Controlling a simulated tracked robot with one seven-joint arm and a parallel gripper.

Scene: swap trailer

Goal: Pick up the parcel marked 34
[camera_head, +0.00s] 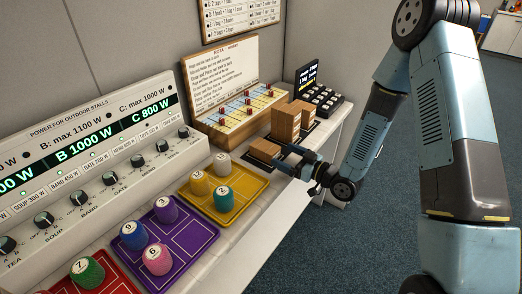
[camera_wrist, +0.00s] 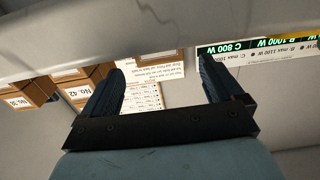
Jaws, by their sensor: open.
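Several brown box parcels stand at the far end of the counter in the head view: a low one (camera_head: 264,150) nearest me, a taller one (camera_head: 285,123) behind it and another (camera_head: 304,113) to its right. No numbers are readable on them there. In the wrist view one parcel (camera_wrist: 90,80) has a label reading No. 42, and a parcel at the left edge (camera_wrist: 35,92) has a label I cannot read surely. I cannot tell which parcel is marked 34. My gripper (camera_head: 288,161) is open and empty, just right of the low parcel; its fingers also show in the wrist view (camera_wrist: 160,85).
A note board (camera_head: 222,80) and a dark keypad-like unit (camera_head: 318,98) stand behind the parcels. Yellow (camera_head: 239,208), purple (camera_head: 190,255) and red (camera_head: 115,285) trays with numbered pots lie nearer. A power panel (camera_head: 95,150) lines the left. Open carpet lies right.

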